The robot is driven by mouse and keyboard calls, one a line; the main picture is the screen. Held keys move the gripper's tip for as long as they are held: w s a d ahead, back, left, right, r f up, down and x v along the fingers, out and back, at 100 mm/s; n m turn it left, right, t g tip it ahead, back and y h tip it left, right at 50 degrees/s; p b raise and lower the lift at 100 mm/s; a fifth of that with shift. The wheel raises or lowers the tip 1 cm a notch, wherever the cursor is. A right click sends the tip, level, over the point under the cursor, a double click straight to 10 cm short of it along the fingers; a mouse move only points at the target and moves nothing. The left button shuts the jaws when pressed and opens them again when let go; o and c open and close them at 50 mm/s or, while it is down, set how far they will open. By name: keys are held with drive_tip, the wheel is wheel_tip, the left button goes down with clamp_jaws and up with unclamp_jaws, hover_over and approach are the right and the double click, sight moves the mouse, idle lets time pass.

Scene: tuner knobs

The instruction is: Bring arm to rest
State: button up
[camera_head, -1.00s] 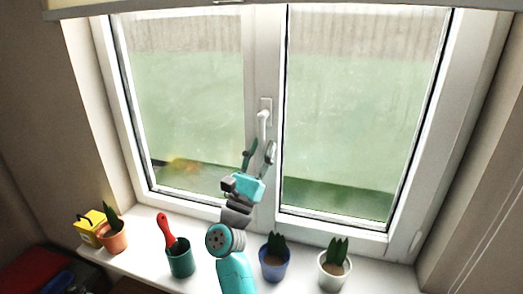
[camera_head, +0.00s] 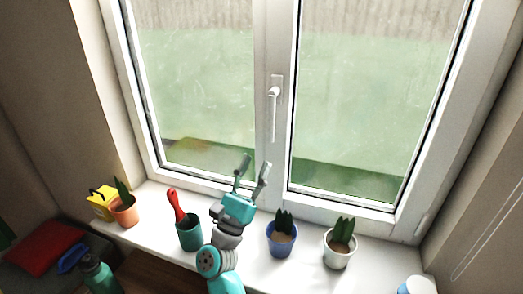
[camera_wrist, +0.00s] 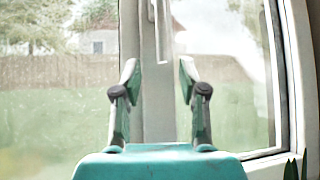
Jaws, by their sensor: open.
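My gripper (camera_head: 252,172) is open and empty, its two fingers pointing up in front of the window's middle post. In the wrist view my gripper (camera_wrist: 160,80) shows both fingers spread apart with nothing between them. In the head view the white window handle (camera_head: 273,100) hangs down, above and apart from the fingertips. Part of the handle (camera_wrist: 162,30) also shows in the wrist view, at the top beyond the fingers. My turquoise arm rises from the bottom of the head view over the sill.
On the white sill (camera_head: 310,268) stand a yellow box (camera_head: 102,203), an orange pot (camera_head: 125,213), a green pot (camera_head: 189,236) with a red-handled tool (camera_head: 175,205), a blue pot (camera_head: 282,243) and a white pot (camera_head: 337,255). A green bottle (camera_head: 97,275) is at lower left.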

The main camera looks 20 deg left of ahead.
drive_tip(key=shift+s+a+f, duration=0.1)
drive_tip(key=shift+s+f, duration=0.4)
drive_tip(key=s+d+f+n+g+y, duration=0.1)
drive_tip(key=s+d+f+n+y, duration=0.4)
drive_tip(key=s+d+f+n, duration=0.5)
drive_tip(key=s+d+f+n+g+y, duration=0.2)
drive_tip(key=s+d+f+n+y, duration=0.4)
drive_tip(key=d+f+n, duration=0.75)
drive_tip(key=s+d+n+g+h, duration=0.1)
drive_tip(key=s+d+n, duration=0.3)
drive_tip(key=s, duration=0.6)
drive_tip(key=s+d+f+n+g+h, duration=0.1)
drive_tip(key=s+d+n+g, duration=0.3)
drive_tip(key=s, duration=0.6)
drive_tip(key=s+d+f+n+g+h, duration=0.1)
drive_tip(key=s+d+n, duration=0.4)
drive_tip(key=s, duration=0.5)
drive_tip(key=n+g+h, duration=0.1)
drive_tip(key=n+g, duration=0.1)
drive_tip(key=shift+s+n, duration=0.2)
drive_tip(key=shift+n, duration=0.15)
